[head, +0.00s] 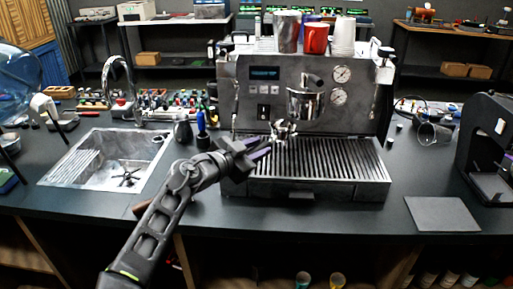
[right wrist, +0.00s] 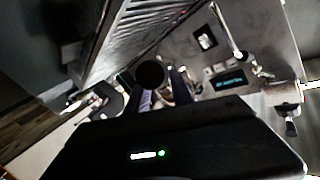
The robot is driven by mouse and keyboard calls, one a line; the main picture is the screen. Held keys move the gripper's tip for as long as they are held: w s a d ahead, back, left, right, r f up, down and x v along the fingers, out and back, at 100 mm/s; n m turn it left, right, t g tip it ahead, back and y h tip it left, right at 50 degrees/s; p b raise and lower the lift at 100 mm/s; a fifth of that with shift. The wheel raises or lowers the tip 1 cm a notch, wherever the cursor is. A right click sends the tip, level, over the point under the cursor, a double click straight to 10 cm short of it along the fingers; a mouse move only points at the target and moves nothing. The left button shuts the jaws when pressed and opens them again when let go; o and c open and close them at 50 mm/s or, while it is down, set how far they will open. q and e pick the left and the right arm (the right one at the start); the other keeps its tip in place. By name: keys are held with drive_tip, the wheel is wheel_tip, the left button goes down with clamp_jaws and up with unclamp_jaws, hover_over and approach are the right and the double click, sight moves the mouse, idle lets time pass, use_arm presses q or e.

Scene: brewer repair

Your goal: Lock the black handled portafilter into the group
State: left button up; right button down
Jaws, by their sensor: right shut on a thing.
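My right gripper (head: 262,150) is in front of the espresso machine (head: 300,85), above the left part of its drip grate (head: 330,160). Its fingers are shut on the portafilter (head: 283,129), whose metal head shows just beyond the fingertips. The head is below and left of the shiny group (head: 304,103), and looks apart from it. In the right wrist view, the round black handle end (right wrist: 150,74) shows between the fingers of the right gripper (right wrist: 163,92). The rest of the handle is mostly hidden. My left gripper is not in view.
Cups (head: 315,38) stand on top of the machine. A grey mat (head: 442,214) and a black grinder-like machine (head: 488,150) are at the right.

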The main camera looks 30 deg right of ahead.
sight(277, 131)
drive_tip(key=shift+w+d+r, duration=0.1)
drive_tip(key=shift+d, duration=0.05)
drive_tip(key=shift+w+d+p, duration=0.25)
drive_tip(key=shift+d+p, duration=0.35)
drive_tip(key=shift+d, duration=0.65)
drive_tip(key=shift+w+d+p, duration=0.2)
drive_tip(key=shift+d+p, duration=0.35)
drive_tip(key=shift+d, duration=0.7)
drive_tip(key=shift+r+p+x, duration=0.2)
drive_tip(key=shift+p+x, duration=0.2)
drive_tip(key=shift+x, duration=0.45)
drive_tip(key=shift+r+p+x, duration=0.15)
drive_tip(key=shift+p+x, duration=0.2)
drive_tip(key=shift+x, duration=0.5)
drive_tip(key=shift+s+d+r+b, duration=0.1)
drive_tip(key=shift+s+r+b, duration=0.1)
drive_tip(key=shift+b, duration=0.1)
drive_tip(key=shift+b, duration=1.15)
drive_tip(key=shift+r, duration=0.35)
idle(0.4)
drive_tip(key=shift+b, duration=0.45)
drive_tip(key=shift+r, duration=0.3)
idle(0.7)
